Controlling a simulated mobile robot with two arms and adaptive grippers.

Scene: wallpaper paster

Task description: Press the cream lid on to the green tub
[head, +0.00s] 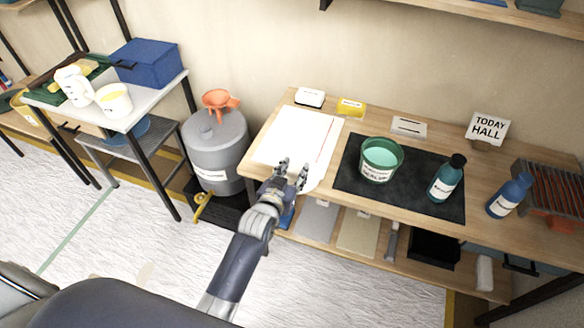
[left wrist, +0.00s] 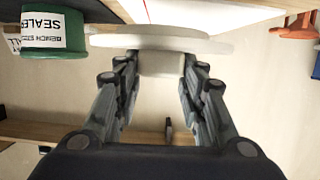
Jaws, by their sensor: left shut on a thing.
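The green tub (head: 377,172) stands upright and open on the black mat, with pale turquoise contents and a white label. It also shows at the upper left of the left wrist view (left wrist: 55,48). My left gripper (head: 291,177) is at the bench's front edge, left of the tub and apart from it. In the left wrist view, its fingers (left wrist: 158,78) are shut on the knob of the cream lid (left wrist: 160,38). The lid's disc lies beyond the fingertips. In the head view the lid is mostly hidden and blends with the white paper. My right gripper is not in view.
The black mat (head: 347,178) also bears a teal bottle (head: 446,178). A blue bottle (head: 509,195) and a rack (head: 553,188) stand further right. White paper (head: 290,137) covers the bench's left part. A lower shelf (head: 330,246) runs underneath. A grey drum (head: 215,150) stands left.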

